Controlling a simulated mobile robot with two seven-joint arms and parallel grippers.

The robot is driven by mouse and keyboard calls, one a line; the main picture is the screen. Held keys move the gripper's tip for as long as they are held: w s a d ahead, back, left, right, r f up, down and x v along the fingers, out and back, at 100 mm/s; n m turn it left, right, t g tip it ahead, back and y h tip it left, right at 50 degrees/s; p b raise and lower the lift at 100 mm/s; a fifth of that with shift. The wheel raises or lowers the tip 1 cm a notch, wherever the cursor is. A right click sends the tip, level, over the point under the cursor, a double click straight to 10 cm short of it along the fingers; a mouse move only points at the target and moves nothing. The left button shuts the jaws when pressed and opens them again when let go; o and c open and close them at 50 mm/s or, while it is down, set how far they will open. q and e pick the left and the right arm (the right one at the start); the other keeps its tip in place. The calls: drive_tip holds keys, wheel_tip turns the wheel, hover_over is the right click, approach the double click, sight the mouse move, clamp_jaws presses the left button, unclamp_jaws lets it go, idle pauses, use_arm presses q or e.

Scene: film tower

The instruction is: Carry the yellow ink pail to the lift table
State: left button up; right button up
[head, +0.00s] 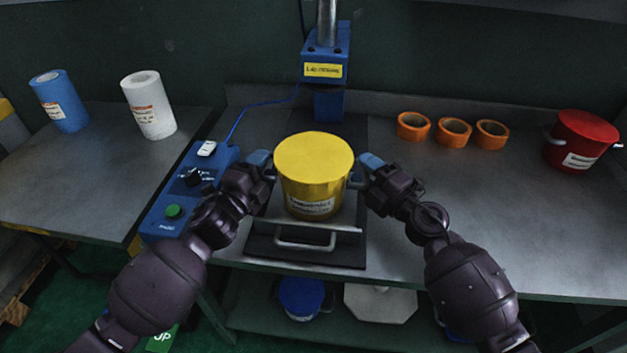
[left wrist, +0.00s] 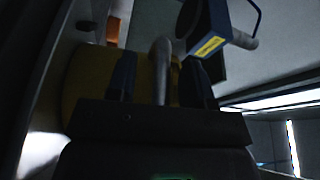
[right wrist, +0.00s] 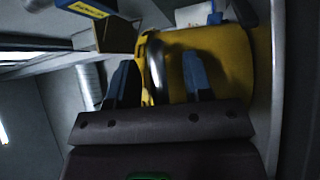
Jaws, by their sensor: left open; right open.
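The yellow ink pail (head: 312,180), lidded and labelled, stands upright on a grey plate with a front handle (head: 305,242), below the blue press head. My left gripper (head: 264,164) is open at the pail's left side; in the left wrist view a grey side handle (left wrist: 162,70) lies between its fingers. My right gripper (head: 365,168) is open at the right side; in the right wrist view the other handle (right wrist: 155,65) lies between its fingers. I cannot tell which surface is the lift table.
A blue press (head: 325,70) stands behind the pail, a blue control box (head: 185,185) to its left. Orange tape rolls (head: 453,132) and a red pail (head: 581,140) stand right. Blue (head: 60,100) and white (head: 149,104) rolls stand on the left table. The right bench's front is clear.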

use_arm(q)
clamp_jaws()
use_arm(e)
clamp_jaws()
use_arm(q)
drive_tip(key=shift+r, duration=0.25)
use_arm(e)
drive_tip(key=shift+r, duration=0.25)
